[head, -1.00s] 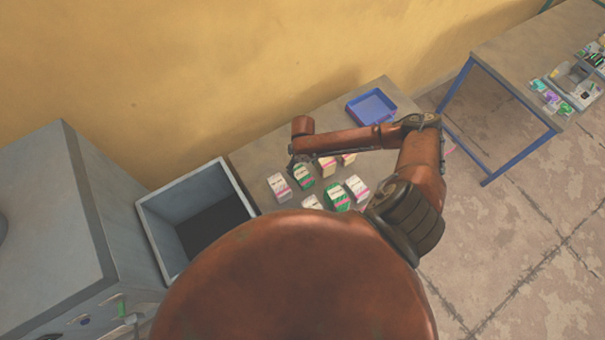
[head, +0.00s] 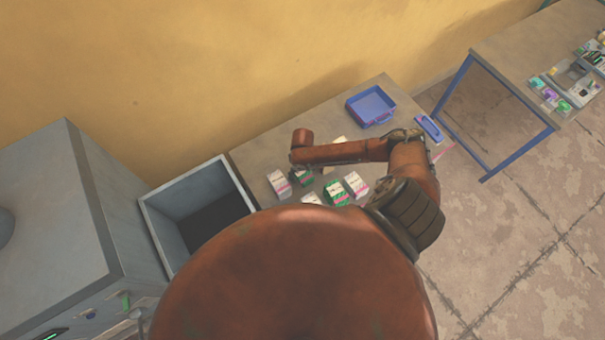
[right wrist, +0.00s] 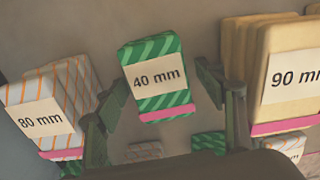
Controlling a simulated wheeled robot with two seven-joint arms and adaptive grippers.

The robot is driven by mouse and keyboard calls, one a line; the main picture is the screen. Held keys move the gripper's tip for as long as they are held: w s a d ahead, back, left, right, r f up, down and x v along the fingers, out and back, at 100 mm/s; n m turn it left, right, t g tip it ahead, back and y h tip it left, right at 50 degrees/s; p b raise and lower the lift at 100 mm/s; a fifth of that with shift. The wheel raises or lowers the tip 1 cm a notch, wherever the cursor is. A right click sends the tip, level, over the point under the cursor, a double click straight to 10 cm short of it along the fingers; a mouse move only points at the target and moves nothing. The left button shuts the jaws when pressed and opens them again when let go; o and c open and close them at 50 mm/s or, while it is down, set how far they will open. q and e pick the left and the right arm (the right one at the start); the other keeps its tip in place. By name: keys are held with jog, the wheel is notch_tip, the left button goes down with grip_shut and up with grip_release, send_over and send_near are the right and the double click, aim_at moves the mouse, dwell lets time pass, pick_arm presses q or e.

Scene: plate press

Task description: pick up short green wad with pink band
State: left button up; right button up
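The short green wad (right wrist: 157,77) has diagonal stripes, a "40 mm" label and a pink band along its lower edge in the right wrist view. My right gripper (right wrist: 160,80) is open, with one finger on each side of the green wad. A gap shows at both sides. In the head view my right arm covers most of the gripper. My left gripper is not in view.
A white wad marked 80 mm (right wrist: 40,115) stands left of it, and cream wads marked 90 mm (right wrist: 280,75) stand close right. Another green wad (head: 337,193) stands in front. A blue tray (head: 371,106) and a grey open bin (head: 160,222) flank the wads.

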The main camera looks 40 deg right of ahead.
aim_at(302, 172)
jog(key=c, duration=1.1)
jog(key=shift+r, duration=0.15)
notch_tip(302, 172, up, 9)
jog(key=shift+r+b, duration=0.1)
jog(key=shift+b, duration=0.55)
jog(key=shift+r, duration=0.35)
jog(key=shift+a, duration=0.1)
